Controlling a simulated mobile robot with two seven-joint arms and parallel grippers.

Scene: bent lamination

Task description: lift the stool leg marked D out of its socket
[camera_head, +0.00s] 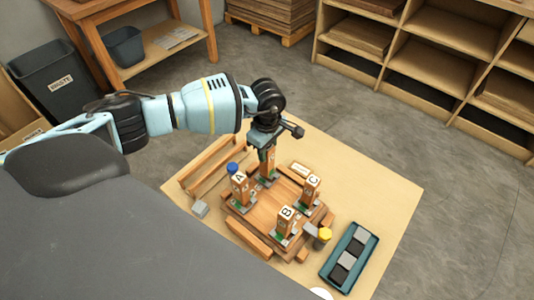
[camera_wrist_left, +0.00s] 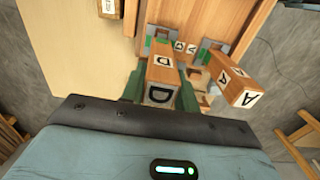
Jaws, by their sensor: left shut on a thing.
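The stool leg marked D (camera_wrist_left: 160,78) is a wooden block with a white D label, between the green fingers of my left gripper (camera_wrist_left: 160,90) in the left wrist view. In the head view my left gripper (camera_head: 267,150) is shut on this leg (camera_head: 267,166) from above, at the back corner of the stool seat (camera_head: 265,212). The leg stands upright; whether its foot is clear of the socket I cannot tell. Legs A (camera_head: 239,185), C (camera_head: 309,188) and B (camera_head: 286,220) stand upright around it. My right gripper is not in view.
A teal tray (camera_head: 330,272) with grey and dark blocks lies at the right. A blue-capped item (camera_head: 233,168) is near leg A, a yellow-capped one (camera_head: 324,235) near leg B. Wooden rails (camera_head: 210,158) lie at the left. The tabletop's (camera_head: 375,195) right side is clear.

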